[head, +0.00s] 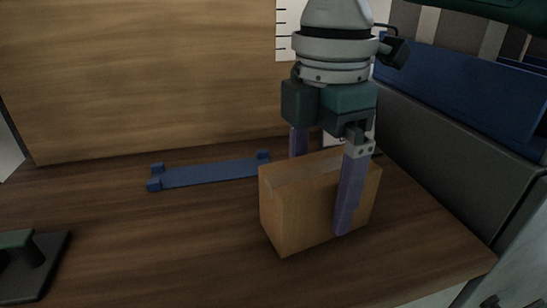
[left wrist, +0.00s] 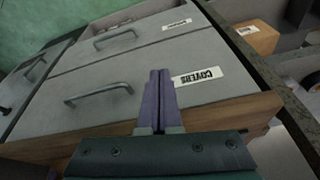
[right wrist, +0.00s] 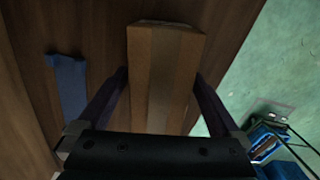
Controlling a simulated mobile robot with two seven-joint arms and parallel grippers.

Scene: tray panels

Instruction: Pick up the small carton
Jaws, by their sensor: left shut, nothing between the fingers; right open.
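The small carton (head: 285,215) is a brown cardboard box standing on the wooden worktop in the head view. My right gripper (head: 322,192) is over it, pointing down, with one finger along its near side and the other at its far side, partly hidden by the box. In the right wrist view the carton (right wrist: 165,75) lies between the two spread fingers of the right gripper (right wrist: 160,78); whether they touch it I cannot tell. My left gripper (left wrist: 160,78) is shut and empty in front of grey drawers, away from the carton.
A blue low bracket (head: 210,173) lies left of the carton. A dark handled plate (head: 35,262) is at the lower left. A wooden panel (head: 140,75) stands behind. Grey drawers (left wrist: 105,75), one labelled COVERS, and another view of a brown box (left wrist: 258,38) show in the left wrist view.

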